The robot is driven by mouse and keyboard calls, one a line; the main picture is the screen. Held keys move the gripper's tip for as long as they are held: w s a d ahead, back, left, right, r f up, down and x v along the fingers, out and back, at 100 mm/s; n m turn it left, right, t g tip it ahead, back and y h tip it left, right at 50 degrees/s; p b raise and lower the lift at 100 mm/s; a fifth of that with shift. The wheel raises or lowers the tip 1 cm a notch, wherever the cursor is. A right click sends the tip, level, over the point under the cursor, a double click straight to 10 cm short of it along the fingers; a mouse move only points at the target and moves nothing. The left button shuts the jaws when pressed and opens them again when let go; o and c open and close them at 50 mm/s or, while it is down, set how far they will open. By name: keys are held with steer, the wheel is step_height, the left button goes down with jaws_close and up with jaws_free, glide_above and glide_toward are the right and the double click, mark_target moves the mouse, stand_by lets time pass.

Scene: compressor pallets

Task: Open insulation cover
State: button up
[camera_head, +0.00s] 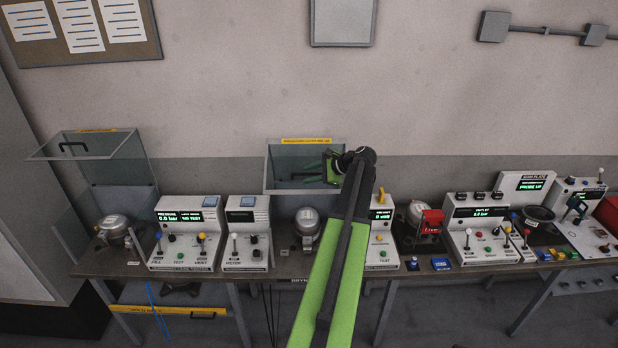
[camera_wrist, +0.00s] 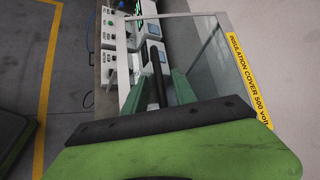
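The insulation cover (camera_head: 280,167) is a clear box with a yellow label, at the middle of the bench in the head view. It stands above and behind a compressor (camera_head: 307,224), whose body shows uncovered below it. How far it is tilted is hard to tell. In the wrist view the clear cover (camera_wrist: 207,62) has its yellow label along the right edge. Its black handle (camera_wrist: 155,80) lies between the two fingers of my gripper (camera_wrist: 157,84). The fingers stand apart with gaps beside the handle. In the head view my gripper (camera_head: 331,168) is partly hidden by the wrist.
A second clear cover (camera_head: 125,165) stands raised at the left over another compressor (camera_head: 113,230). Consoles with levers and buttons line the bench, such as the pressure tester (camera_head: 185,235).

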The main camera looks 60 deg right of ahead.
steer(key=s+a, duration=0.1)
steer(key=s, duration=1.1)
steer(key=shift+s+a+r, duration=0.25)
steer(key=shift+s+a, duration=0.05)
steer(key=shift+s, duration=0.05)
